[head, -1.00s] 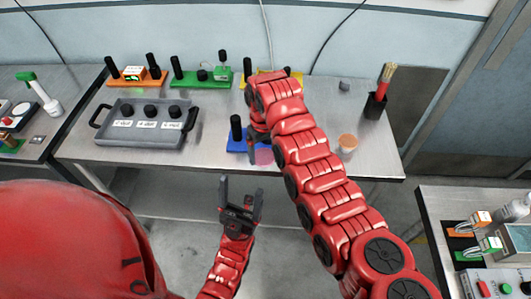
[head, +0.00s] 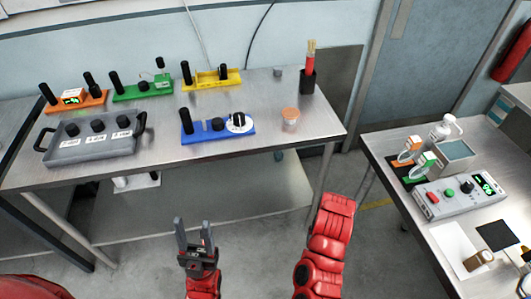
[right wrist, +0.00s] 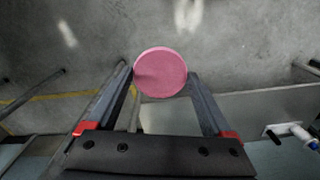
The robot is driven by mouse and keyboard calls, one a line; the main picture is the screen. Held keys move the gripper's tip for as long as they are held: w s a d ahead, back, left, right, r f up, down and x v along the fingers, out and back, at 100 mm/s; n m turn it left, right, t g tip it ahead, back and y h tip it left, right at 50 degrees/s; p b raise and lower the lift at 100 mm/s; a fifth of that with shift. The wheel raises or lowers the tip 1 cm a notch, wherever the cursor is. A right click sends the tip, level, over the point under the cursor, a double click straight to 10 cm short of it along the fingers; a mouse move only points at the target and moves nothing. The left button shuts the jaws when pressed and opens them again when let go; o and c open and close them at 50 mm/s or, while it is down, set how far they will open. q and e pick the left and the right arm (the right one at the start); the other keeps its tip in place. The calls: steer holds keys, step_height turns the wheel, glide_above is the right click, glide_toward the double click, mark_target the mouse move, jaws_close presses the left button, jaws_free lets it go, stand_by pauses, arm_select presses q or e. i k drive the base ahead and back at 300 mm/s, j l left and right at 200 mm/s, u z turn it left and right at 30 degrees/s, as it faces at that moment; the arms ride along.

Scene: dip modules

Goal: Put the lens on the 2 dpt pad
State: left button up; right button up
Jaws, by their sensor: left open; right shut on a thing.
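A round pink disc, taken as the lens (right wrist: 160,66), is held between the fingertips of my right gripper (right wrist: 160,82) in the right wrist view, with bare floor behind it. In the head view only the red right forearm shows at bottom centre; its gripper and the disc are out of sight. My left gripper (head: 193,236) is open and empty in front of the bench. A grey tray (head: 98,153) on the bench has three black knobs, each with a white label. The labels are too small to read, so I cannot tell which is the 2 dpt pad.
Orange, green and yellow (head: 211,79) modules line the back. A black brush holder (head: 307,82) stands right. A second table (head: 430,225) holds a control box.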

mark_target(71, 126)
steer(key=j, duration=0.8)
steer(key=i+j, duration=0.15)
steer(key=j, duration=1.4)
steer(key=i, duration=0.05)
